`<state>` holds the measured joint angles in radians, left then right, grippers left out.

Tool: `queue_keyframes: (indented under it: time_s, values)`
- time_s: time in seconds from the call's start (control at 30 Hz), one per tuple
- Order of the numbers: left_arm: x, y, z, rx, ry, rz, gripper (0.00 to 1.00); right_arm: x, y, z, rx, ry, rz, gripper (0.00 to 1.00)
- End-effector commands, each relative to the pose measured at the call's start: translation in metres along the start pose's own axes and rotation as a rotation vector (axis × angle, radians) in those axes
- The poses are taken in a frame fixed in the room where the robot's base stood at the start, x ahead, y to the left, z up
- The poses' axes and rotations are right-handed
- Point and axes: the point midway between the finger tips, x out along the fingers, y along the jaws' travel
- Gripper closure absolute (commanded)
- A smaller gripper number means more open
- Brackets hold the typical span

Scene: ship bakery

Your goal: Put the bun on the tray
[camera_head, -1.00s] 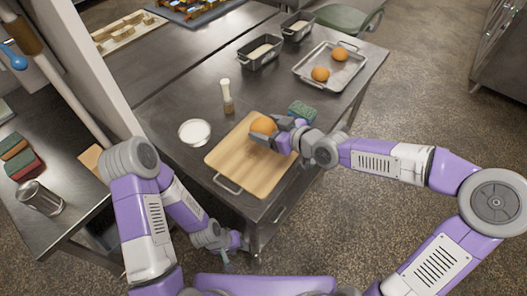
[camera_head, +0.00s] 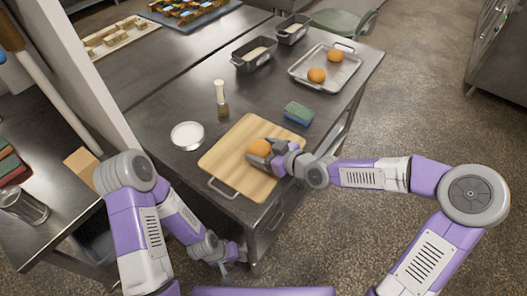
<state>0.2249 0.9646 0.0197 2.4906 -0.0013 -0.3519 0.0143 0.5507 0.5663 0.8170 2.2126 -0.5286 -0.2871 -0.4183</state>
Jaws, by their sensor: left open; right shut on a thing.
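An orange-brown bun (camera_head: 260,148) is over the wooden cutting board (camera_head: 231,166). My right gripper (camera_head: 265,155) is shut on it from the right; I cannot tell whether the bun touches the board. The metal tray (camera_head: 309,82) lies at the back right of the table, with one bun (camera_head: 316,75) near its front and another bun (camera_head: 335,55) near its back. My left gripper (camera_head: 228,270) is open and empty, low beside the table's front edge.
Two dark loaf pans (camera_head: 254,56) (camera_head: 292,30) are left of the tray.

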Motion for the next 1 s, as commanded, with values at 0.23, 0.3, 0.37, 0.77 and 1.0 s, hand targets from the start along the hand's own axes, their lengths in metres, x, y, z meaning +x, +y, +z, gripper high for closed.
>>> queue_keyframes:
  time_s: [0.23,0.3,0.37,0.77,1.0]
  values:
    - [0.004,-0.002,0.0,0.0,0.0,0.0,0.57,0.002,0.0,0.005,0.0,0.0,0.0,0.52]
    - [0.003,-0.001,0.0,0.0,0.0,0.0,0.57,0.001,0.0,0.004,0.0,0.0,0.0,0.13]
    - [0.003,-0.001,0.0,0.0,0.0,0.0,0.57,0.001,0.0,0.004,0.001,-0.001,0.0,0.04]
    - [-0.001,0.0,0.0,0.0,0.0,0.0,0.57,-0.006,0.002,0.003,0.002,-0.002,0.003,0.0]
    - [-0.021,0.008,0.001,0.0,0.0,0.0,0.57,-0.04,0.001,0.003,0.004,-0.004,0.004,0.0]
